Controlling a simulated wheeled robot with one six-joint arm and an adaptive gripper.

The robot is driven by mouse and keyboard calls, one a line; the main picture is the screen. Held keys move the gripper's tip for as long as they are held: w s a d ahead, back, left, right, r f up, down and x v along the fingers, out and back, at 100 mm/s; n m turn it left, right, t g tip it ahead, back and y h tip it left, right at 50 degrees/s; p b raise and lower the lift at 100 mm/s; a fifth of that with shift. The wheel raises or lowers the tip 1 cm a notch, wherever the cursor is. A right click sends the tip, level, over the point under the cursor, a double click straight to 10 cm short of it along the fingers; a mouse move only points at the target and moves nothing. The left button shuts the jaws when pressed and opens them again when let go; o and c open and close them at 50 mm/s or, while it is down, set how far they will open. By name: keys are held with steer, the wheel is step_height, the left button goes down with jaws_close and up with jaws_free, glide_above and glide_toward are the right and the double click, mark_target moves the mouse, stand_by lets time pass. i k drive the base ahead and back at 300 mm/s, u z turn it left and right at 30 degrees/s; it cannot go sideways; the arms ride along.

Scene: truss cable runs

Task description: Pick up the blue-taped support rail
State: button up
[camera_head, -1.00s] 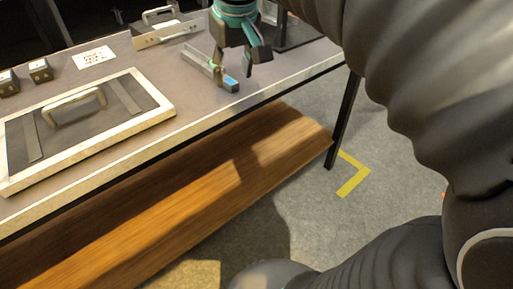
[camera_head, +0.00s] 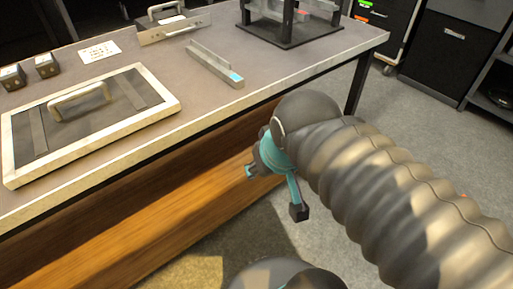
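The support rail (camera_head: 212,65) is a narrow grey channel lying on the table top near its front edge. Blue tape (camera_head: 236,76) marks its near end, close to the edge. My gripper (camera_head: 274,191) is in front of the table and below the level of its top, well apart from the rail. Its teal and dark fingers are spread wide, and nothing shows between them. Its far side is partly hidden by my wrist.
A framed panel with a handle (camera_head: 146,117) lies on the table (camera_head: 330,52) at left. A handled metal bracket (camera_head: 175,29) is behind the rail. A black stand (camera_head: 290,41) is at back right. A wooden lower shelf (camera_head: 150,225) runs under the table.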

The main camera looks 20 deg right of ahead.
mark_target(219, 66)
steer(key=z, duration=1.85)
steer(key=k, duration=0.8)
steer(key=u, duration=1.25)
